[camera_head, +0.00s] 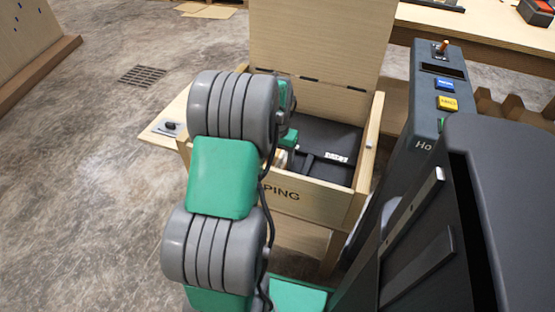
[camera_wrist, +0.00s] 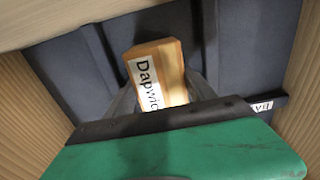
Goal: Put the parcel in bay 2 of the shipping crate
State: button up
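The parcel (camera_wrist: 172,88) is a small tan box with a white label reading "Dapwi…", seen in the wrist view inside the crate. A small part of it shows past my arm in the head view (camera_head: 281,159). My gripper (camera_wrist: 160,88) has a dark finger against each side of the parcel and looks shut on it. I cannot tell whether the parcel touches the floor. The wooden shipping crate (camera_head: 320,207) has its lid raised, and dark dividers split its dark inside into bays. A white "BA…" label shows at the right in the wrist view (camera_wrist: 262,106); its number is not readable.
A dark console (camera_head: 437,110) with a lever, a blue button and a yellow button stands right of the crate. The raised lid (camera_head: 320,40) stands behind the opening. A side shelf (camera_head: 163,127) sits at the crate's left. Open floor lies further left.

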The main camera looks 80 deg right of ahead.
aim_at(277, 159)
jog(key=o, duration=0.5)
notch_tip(277, 159, up, 12)
jog(key=p, duration=0.3)
jog(key=w+a+r+n, duration=0.2)
jog(key=w+a+n, duration=0.2)
jog(key=w+a, duration=0.65)
jog(key=w+a+r+n, duration=0.2)
jog(key=w+a+n, duration=0.3)
jog(key=w+a, duration=0.55)
jog(key=a+n, duration=0.3)
jog(key=a, duration=0.5)
jog(key=w+a+f+n+t, duration=0.1)
jog(key=a+n, duration=0.2)
jog(key=a, duration=0.6)
jog(key=w+a+n+t, duration=0.1)
jog(key=a+n, duration=0.3)
jog(key=a, duration=0.5)
jog(key=shift+w+a+f, duration=0.1)
jog(key=shift+w+f, duration=0.05)
jog(key=shift+f, duration=0.2)
